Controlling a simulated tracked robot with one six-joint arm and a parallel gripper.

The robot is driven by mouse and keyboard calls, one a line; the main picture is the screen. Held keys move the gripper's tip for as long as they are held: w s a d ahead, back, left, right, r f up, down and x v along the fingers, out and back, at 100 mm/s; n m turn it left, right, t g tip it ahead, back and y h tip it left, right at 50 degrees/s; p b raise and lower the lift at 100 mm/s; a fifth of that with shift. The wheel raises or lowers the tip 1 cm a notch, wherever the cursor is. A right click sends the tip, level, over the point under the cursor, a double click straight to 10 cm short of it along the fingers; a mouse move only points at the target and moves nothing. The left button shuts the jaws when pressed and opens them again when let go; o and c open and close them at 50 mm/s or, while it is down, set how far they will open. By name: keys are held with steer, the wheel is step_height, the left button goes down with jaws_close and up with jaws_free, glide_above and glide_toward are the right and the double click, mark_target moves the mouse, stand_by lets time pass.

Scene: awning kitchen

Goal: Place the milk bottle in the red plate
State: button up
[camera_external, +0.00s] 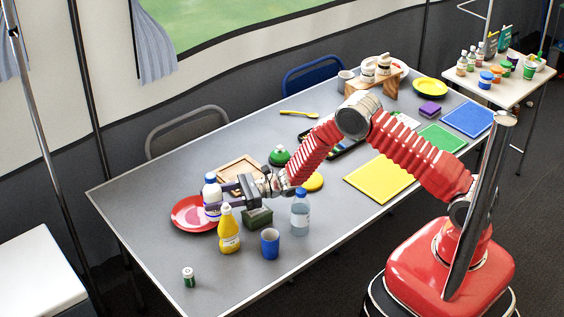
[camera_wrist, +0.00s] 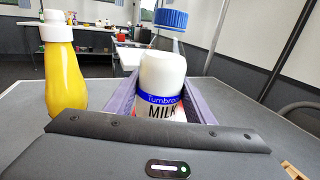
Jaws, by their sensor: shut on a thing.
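The milk bottle (camera_external: 212,198) is white with a blue band. In the wrist view the milk bottle (camera_wrist: 161,82) stands between the two purple fingers and its label reads MILK. My gripper (camera_external: 228,192) is shut on it; in the wrist view the gripper (camera_wrist: 160,106) has one finger on each side of it. The red plate (camera_external: 184,214) lies at the left end of the table. In the external view the bottle appears upright over the plate's right part. I cannot tell whether its base touches the plate. The plate is not visible in the wrist view.
A yellow bottle (camera_external: 228,232) stands close in front of the plate. A wooden tray (camera_external: 240,168) lies behind.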

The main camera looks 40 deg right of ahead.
steer(key=shift+f, duration=0.5)
stand_by(0.3)
steer(key=o, duration=1.5)
steer(key=shift+r, duration=0.5)
steer(key=v, duration=1.2)
steer(key=shift+s, duration=0.1)
